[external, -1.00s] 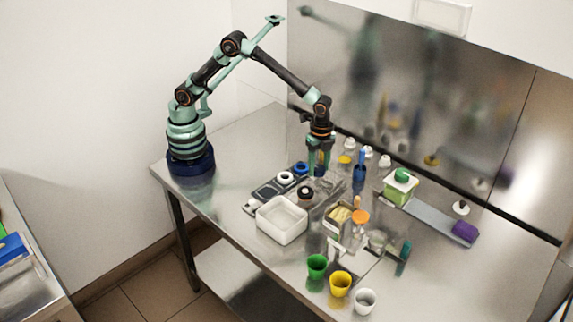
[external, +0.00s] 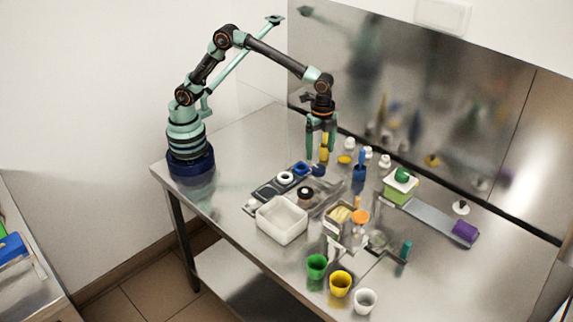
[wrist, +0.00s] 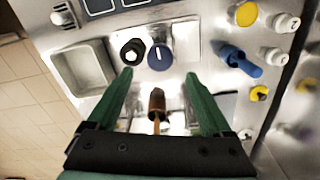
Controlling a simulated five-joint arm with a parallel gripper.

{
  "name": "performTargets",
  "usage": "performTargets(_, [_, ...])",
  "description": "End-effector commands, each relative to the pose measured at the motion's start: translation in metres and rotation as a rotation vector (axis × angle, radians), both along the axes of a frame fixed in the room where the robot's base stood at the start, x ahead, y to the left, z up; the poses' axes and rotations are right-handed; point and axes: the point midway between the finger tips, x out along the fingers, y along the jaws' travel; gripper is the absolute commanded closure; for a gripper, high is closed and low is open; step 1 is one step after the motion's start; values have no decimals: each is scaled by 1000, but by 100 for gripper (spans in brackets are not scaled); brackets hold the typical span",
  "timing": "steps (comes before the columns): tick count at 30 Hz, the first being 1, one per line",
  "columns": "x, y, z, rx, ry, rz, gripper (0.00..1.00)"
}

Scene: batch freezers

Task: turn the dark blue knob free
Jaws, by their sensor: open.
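The dark blue knob (wrist: 159,57) is round with a pale pointer line and sits on the metal panel in the wrist view. In the external view the knob (external: 319,170) shows just below my fingertips. My gripper (external: 320,153) points down above it, apart from it. In the wrist view my gripper (wrist: 158,75) is open, its two green fingers spread, with the knob centred just past the tips. Nothing is held.
A dark round cap (wrist: 132,52) sits beside the knob. A white tub (external: 282,220) stands nearby at the front. A blue tool (external: 360,170) stands to the right. A green-lidded box (external: 400,187) is farther right. Green, yellow and white cups stand near the front edge.

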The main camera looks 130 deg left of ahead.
Motion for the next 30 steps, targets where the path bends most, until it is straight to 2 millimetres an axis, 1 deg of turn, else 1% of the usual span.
performTargets(1, [1,0,12,2,-5,0,16])
performTargets(3, [1,0,24,1,-3,0,16])
performTargets(6, [0,0,38,1,-2,0,16])
performTargets(9, [0,0,47,1,-1,-1,16])
performTargets(13, [0,0,53,0,0,-1,16])
performTargets(23, [0,-1,54,1,-1,0,16])
performTargets(26, [-3,-9,61,7,-16,6,16])
performTargets(29, [-9,-26,75,18,-51,22,16])
performTargets(30, [-14,-35,81,23,-69,31,16])
